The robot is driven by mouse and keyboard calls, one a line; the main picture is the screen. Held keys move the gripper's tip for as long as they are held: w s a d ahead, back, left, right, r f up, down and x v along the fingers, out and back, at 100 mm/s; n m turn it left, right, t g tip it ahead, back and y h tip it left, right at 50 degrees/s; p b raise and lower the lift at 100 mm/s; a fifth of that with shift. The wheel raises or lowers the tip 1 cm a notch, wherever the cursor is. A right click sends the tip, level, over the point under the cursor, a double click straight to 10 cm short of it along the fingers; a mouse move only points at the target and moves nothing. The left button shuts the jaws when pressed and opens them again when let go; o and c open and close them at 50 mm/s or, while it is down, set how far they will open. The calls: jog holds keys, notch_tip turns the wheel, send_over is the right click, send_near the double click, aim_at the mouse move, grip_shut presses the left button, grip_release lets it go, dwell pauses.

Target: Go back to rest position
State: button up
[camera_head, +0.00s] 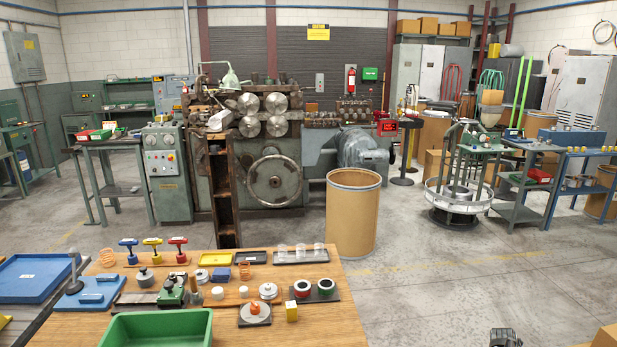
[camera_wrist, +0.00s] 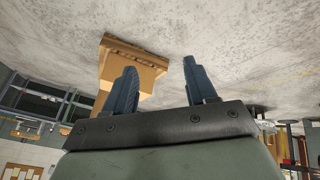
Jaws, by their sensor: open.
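My gripper (camera_wrist: 160,68) shows in the wrist view with its two dark blue fingers spread apart and nothing between them. The view is upside down, with grey concrete floor beyond the fingertips. A cardboard box (camera_wrist: 145,62) stands on that floor, partly behind the left finger. In the head view only a small dark part shows at the bottom edge, right of centre; I cannot tell which part of my arm it is. The fingers do not show there.
A wooden table (camera_head: 345,320) with a green bin (camera_head: 160,328) and several small parts stands front left. A brown drum (camera_head: 352,215) stands behind it, before the coiling machine (camera_head: 275,160). The floor (camera_head: 450,265) on the right is mostly clear, with a cardboard box (camera_head: 606,337) in the corner.

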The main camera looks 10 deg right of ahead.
jog(key=s+d+f+m, duration=0.2)
jog(key=s+d+f, duration=0.1)
jog(key=s+f, duration=0.6)
jog(key=s+a+f+n+g+y, duration=0.15)
jog(key=a+f, duration=0.25)
jog(key=a, duration=0.7)
jog(key=s+a+f+n+y, duration=0.1)
jog(key=a+f+n, duration=0.15)
jog(key=a, duration=0.85)
jog(key=s+a+f+n+g+y, duration=0.15)
jog(key=a+f, duration=0.25)
jog(key=a, duration=0.7)
jog(key=s+a+n+g+y, duration=0.1)
jog(key=s+a+n+g, duration=0.1)
jog(key=s+a, duration=0.8)
jog(key=s+a+f+n+g+y, duration=0.1)
jog(key=s+a+n, duration=0.3)
jog(key=s+a, duration=0.5)
jog(key=a+g, duration=0.1)
jog(key=a, duration=0.4)
jog(key=shift+s+a+n+g, duration=0.25)
jog(key=shift+s+n+g, duration=0.1)
jog(key=shift+g, duration=0.05)
jog(key=shift+c, duration=0.3)
